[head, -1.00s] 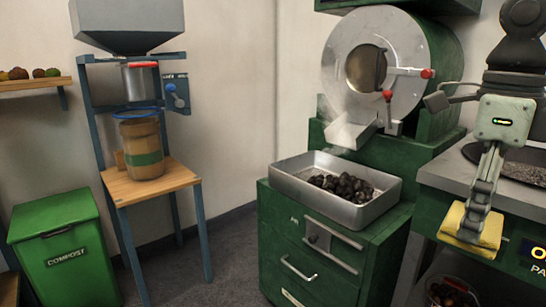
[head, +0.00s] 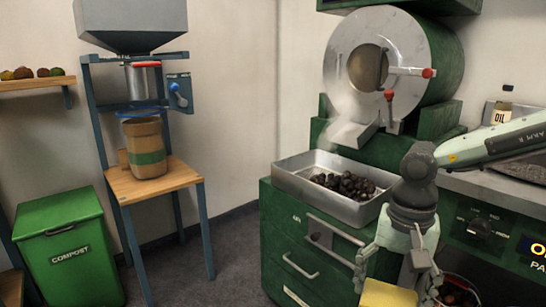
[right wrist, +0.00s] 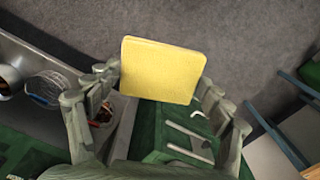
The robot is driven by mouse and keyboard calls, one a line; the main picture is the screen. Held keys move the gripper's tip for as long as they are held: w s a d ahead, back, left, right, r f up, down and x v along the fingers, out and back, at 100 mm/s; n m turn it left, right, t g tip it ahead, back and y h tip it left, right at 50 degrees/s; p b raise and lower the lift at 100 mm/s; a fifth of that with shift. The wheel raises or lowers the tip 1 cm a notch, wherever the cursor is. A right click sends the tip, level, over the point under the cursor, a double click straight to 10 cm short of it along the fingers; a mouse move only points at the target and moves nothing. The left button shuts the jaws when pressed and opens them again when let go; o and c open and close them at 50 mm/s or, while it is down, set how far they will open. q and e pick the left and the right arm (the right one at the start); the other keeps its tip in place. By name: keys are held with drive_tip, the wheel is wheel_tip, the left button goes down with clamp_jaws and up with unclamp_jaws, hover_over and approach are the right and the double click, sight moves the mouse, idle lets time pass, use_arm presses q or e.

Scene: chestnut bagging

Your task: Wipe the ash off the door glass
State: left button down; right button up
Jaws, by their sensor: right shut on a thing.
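The roaster's round door glass (head: 368,68) sits in the pale metal front of the green drum, dull brownish. Ash on it cannot be made out at this size. My right gripper (head: 390,278) is shut on a yellow sponge (head: 388,294), low in front of the green cabinet and well below the door. In the right wrist view the sponge (right wrist: 162,70) spans between the two fingers, its flat face showing. My left gripper is not in view.
A metal tray (head: 291,182) of dark chestnuts stands below the roaster chute (head: 352,132). Red-knobbed handles (head: 410,72) stick out by the door. An oil bottle (head: 503,105) stands at right. A paper sack (head: 145,138) and green compost bin (head: 66,245) are at left.

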sight(378, 293)
drive_tip(key=f+n, duration=0.1)
drive_tip(key=a+f+n, duration=0.1)
drive_tip(key=f+n, duration=0.1)
drive_tip(key=w+f+n, duration=0.1)
drive_tip(key=n, duration=0.1)
drive_tip(key=shift+a+f, duration=0.25)
drive_tip(key=shift+a, duration=0.15)
drive_tip(key=d+r+m, duration=0.2)
drive_tip(key=d+r, duration=0.1)
drive_tip(key=d, duration=0.8)
drive_tip(key=d+r+m, duration=0.2)
drive_tip(key=d+r, duration=0.2)
drive_tip(key=d, duration=0.6)
drive_tip(key=s+d+f+m, duration=0.2)
drive_tip(key=s+d+f, duration=0.3)
drive_tip(key=s+d, duration=0.2)
drive_tip(key=shift+s+f+m, duration=0.15)
drive_tip(key=shift+f+m, duration=0.2)
drive_tip(key=shift+m, duration=0.05)
drive_tip(key=shift+f, duration=0.1)
